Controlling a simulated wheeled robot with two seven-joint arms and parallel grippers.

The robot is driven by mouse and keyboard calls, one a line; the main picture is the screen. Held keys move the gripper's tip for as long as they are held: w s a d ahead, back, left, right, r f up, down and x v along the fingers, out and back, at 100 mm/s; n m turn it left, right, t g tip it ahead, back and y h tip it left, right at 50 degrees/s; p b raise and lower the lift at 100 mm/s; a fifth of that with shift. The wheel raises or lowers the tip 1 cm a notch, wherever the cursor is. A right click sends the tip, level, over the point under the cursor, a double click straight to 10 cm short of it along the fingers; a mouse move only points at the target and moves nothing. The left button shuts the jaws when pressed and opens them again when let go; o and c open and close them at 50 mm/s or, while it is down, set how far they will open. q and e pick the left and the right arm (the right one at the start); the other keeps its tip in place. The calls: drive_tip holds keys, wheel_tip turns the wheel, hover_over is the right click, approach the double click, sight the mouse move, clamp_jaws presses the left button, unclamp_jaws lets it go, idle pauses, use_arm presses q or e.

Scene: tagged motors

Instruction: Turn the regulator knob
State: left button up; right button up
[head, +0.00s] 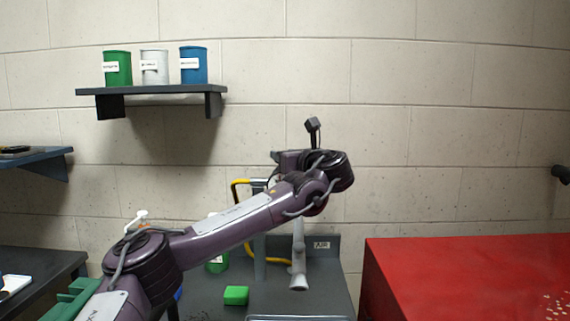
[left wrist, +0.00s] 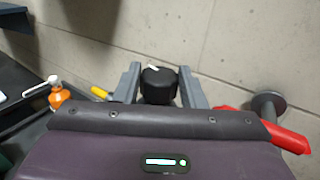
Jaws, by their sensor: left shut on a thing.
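The regulator knob (left wrist: 158,87) is a black round knob with a white mark at its top edge, in the left wrist view. My left gripper (left wrist: 160,68) has its two grey fingers on either side of the knob and is shut on it. In the head view my left arm reaches from the lower left to the middle, in front of the wall. There its fingers and the knob are hidden behind the wrist. My right gripper is not in view.
A workbench (head: 325,280) holds a green block (head: 236,295) and a grey upright pipe (head: 298,262). A yellow hose (head: 236,188) runs behind my arm. A red cabinet (head: 460,270) stands at right. A wall shelf (head: 160,89) with canisters hangs at upper left.

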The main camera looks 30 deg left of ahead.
use_arm(q)
drive_tip(key=shift+w+n+g+y, duration=0.1)
drive_tip(key=shift+n+g+y, duration=0.35)
drive_tip(key=shift+g, duration=0.25)
drive_tip(key=shift+n+g+y+p, duration=0.3)
drive_tip(key=shift+n+g, duration=0.25)
drive_tip(key=shift+g, duration=0.15)
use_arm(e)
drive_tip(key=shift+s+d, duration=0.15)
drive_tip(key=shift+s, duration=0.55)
use_arm(q)
drive_tip(key=o, duration=1)
drive_tip(key=shift+f+t, duration=0.15)
drive_tip(key=shift+t, duration=0.15)
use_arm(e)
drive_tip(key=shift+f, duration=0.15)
